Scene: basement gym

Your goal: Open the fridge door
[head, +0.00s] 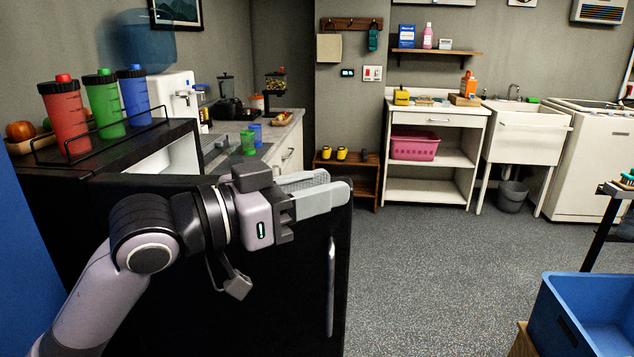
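The fridge is a low black unit at left, its top (50,168) carrying a rack of bottles. Its black door (290,290) stands swung out from the body, and part of the white interior (170,157) shows behind the door's top edge. A pale upright handle (331,285) is near the door's right edge. My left gripper (335,186) is at the door's upper right corner, above the handle and off it. Its fingers point right, with a small gap and the far finger's inner pad showing; nothing is seen between them. My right gripper is not in view.
Red (68,115), green (104,103) and blue (135,100) bottles stand on the fridge. A counter (285,130) with appliances is behind the door. A blue crate (580,325) is at lower right. The grey floor (430,270) between is clear.

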